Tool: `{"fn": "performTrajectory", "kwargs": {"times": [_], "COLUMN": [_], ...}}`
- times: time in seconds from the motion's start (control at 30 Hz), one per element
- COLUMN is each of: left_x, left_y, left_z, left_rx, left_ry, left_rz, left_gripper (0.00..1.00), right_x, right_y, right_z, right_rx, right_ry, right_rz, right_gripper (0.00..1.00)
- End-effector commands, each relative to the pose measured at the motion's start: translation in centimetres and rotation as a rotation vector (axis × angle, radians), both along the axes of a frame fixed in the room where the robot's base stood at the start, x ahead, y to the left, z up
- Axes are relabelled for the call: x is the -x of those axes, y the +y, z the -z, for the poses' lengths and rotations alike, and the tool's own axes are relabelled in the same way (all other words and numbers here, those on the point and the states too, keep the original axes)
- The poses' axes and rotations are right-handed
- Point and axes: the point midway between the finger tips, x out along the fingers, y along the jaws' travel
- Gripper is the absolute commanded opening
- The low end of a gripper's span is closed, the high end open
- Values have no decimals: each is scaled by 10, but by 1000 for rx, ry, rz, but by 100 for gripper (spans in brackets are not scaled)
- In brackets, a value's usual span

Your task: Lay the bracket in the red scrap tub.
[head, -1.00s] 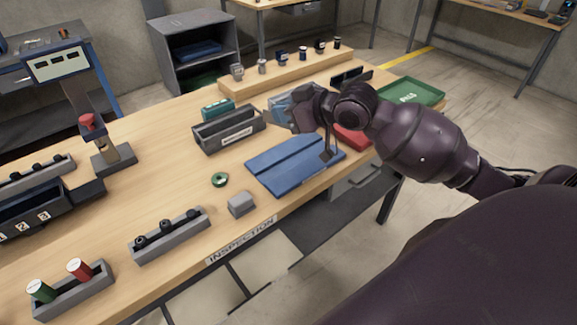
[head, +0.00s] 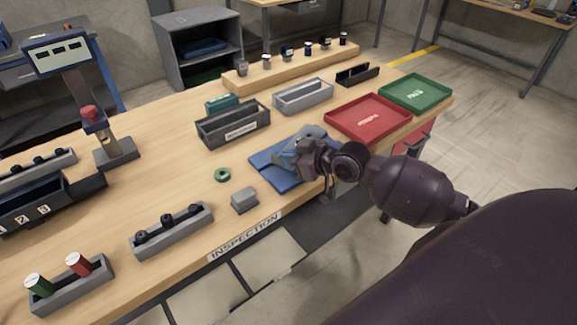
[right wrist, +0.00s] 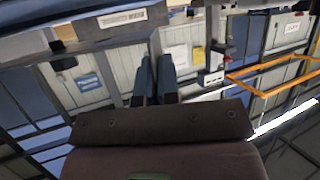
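My right gripper (head: 284,161) is low over the blue mat (head: 270,178), with its bluish fingers pointing left. In the right wrist view its two fingers (right wrist: 154,80) stand close together with a narrow gap and nothing visible between them. I cannot make out the bracket for certain. A small grey block (head: 244,200) sits on the bench left of the mat, apart from the gripper. A red container (head: 413,143) shows partly beyond the right bench edge, low down, and may be the scrap tub. My left gripper is not in view.
A red tray (head: 368,117) and green tray (head: 416,92) lie at the bench's right end. A grey bin (head: 303,96) and dark bin (head: 233,125) stand behind the mat. A green ring (head: 222,175) and a grey rack (head: 172,231) are to the left.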

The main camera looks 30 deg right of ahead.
Motion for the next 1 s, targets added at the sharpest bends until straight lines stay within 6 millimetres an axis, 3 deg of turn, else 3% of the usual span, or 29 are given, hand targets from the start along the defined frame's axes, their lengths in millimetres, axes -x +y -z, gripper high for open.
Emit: {"fn": "performTrajectory", "kwargs": {"times": [0.2,0.57,0.77,1.0], "left_x": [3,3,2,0], "left_y": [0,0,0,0], "left_z": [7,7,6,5], "left_rx": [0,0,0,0], "left_ry": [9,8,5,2], "left_rz": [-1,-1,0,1], "left_gripper": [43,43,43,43], "right_x": [0,0,0,0], "right_y": [0,0,0,0], "right_z": [25,27,28,28], "right_rx": [0,1,0,0], "right_ry": [-1,-3,1,1], "right_rz": [0,-1,0,-1], "right_gripper": [0,0,29,29]}}
